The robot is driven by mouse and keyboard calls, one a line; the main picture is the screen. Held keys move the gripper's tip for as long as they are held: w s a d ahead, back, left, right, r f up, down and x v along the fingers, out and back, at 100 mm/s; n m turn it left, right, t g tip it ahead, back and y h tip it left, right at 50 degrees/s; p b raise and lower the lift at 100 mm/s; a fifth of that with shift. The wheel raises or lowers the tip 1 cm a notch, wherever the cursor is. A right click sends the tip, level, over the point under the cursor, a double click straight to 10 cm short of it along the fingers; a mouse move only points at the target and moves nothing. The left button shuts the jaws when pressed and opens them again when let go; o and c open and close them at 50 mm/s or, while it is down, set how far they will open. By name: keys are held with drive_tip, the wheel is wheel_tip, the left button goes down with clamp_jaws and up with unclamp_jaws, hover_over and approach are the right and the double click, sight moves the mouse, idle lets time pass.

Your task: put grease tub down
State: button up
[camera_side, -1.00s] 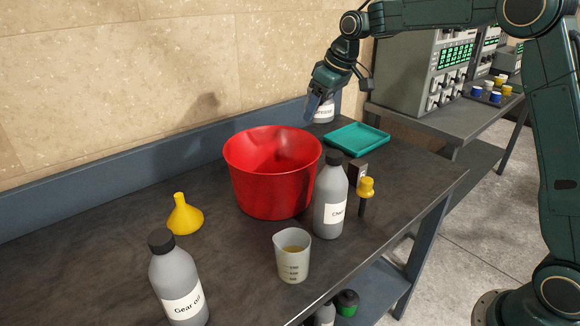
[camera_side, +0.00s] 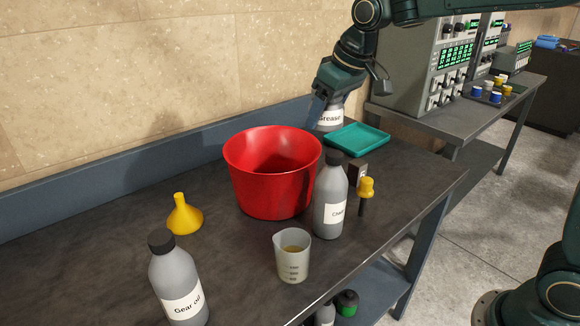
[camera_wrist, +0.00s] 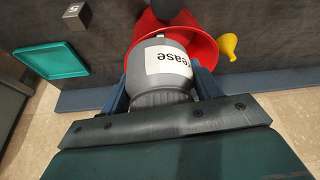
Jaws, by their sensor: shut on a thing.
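The grease tub (camera_side: 329,119) is a grey container with a white "Grease" label. My gripper (camera_side: 322,104) is shut on it, above the back of the bench, behind and right of the red bucket and just left of the teal tray. In the wrist view the tub (camera_wrist: 164,75) sits upside down in the picture between the two blue fingers of my gripper (camera_wrist: 162,90). The tub's base is partly hidden behind the bucket and tray in the side view, so I cannot tell whether it touches the bench.
A red bucket (camera_side: 272,185) stands mid-bench, with a teal tray (camera_side: 358,138) behind right. The back wall is close.

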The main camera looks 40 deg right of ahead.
drive_tip(key=w+a+f+n+g+y, duration=0.25)
drive_tip(key=a+n, duration=0.55)
drive_tip(key=a, duration=0.6)
drive_tip(key=n+g+y, duration=0.1)
drive_tip(key=n+g, duration=0.1)
drive_tip(key=n, duration=0.6)
hover_over(219, 270)
drive_tip(key=d, duration=0.2)
wheel_tip(219, 270, down, 2)
drive_tip(key=shift+a, duration=0.25)
drive_tip(key=shift+f, duration=0.15)
wheel_tip(219, 270, down, 20)
drive_tip(key=shift+r, duration=0.1)
drive_tip(key=o, duration=1.2)
drive_tip(key=shift+f, duration=0.2)
drive_tip(key=shift+r, duration=0.15)
